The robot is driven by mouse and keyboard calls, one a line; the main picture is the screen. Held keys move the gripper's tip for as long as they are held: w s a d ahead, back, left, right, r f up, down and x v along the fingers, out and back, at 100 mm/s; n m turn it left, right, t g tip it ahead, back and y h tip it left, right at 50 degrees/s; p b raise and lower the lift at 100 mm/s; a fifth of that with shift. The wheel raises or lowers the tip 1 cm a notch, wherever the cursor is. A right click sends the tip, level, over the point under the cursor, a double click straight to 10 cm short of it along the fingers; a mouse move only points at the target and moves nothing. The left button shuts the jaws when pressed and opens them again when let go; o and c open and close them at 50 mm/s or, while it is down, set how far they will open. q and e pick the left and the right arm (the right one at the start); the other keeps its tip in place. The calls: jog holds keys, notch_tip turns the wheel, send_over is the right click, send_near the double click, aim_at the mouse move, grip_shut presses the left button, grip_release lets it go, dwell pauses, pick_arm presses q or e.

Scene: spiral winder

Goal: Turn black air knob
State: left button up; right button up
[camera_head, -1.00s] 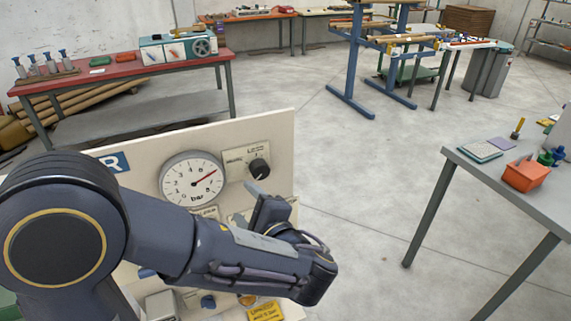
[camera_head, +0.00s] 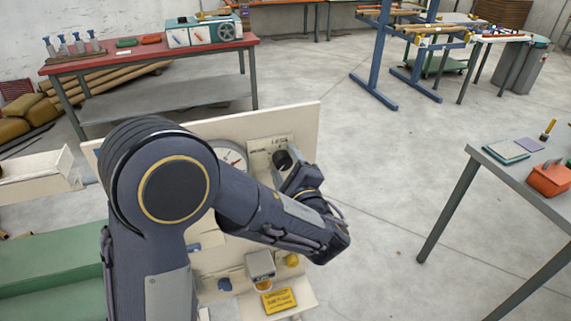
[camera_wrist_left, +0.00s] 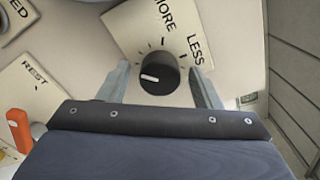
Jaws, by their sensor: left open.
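The black air knob (camera_head: 281,160) sits on a cream plate at the upper right of the panel (camera_head: 308,125). In the left wrist view the knob (camera_wrist_left: 160,74) is round and black with a white pointer mark toward the left, under the words MORE and LESS. My left gripper (camera_wrist_left: 163,82) is open, with one finger on each side of the knob and a visible gap on both sides. In the head view my left gripper (camera_head: 298,178) is in front of the knob and covers part of it. My right gripper is not in view.
A round pressure gauge (camera_head: 232,157) beside the knob is partly hidden by my left arm. An orange lever (camera_wrist_left: 19,130) shows at the left in the wrist view. A grey table (camera_head: 480,152) stands at the right, with clear floor between.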

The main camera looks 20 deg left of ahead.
pick_arm(q)
jog(key=shift+c, duration=0.2)
jog(key=c, duration=1)
jog(key=shift+o, duration=0.2)
jog(key=shift+m, duration=0.3)
jog(key=m, duration=0.2)
jog(key=shift+m, duration=0.3)
jog(key=shift+m+p, duration=0.9)
jog(key=shift+m, duration=1.1)
jog(key=o, duration=1)
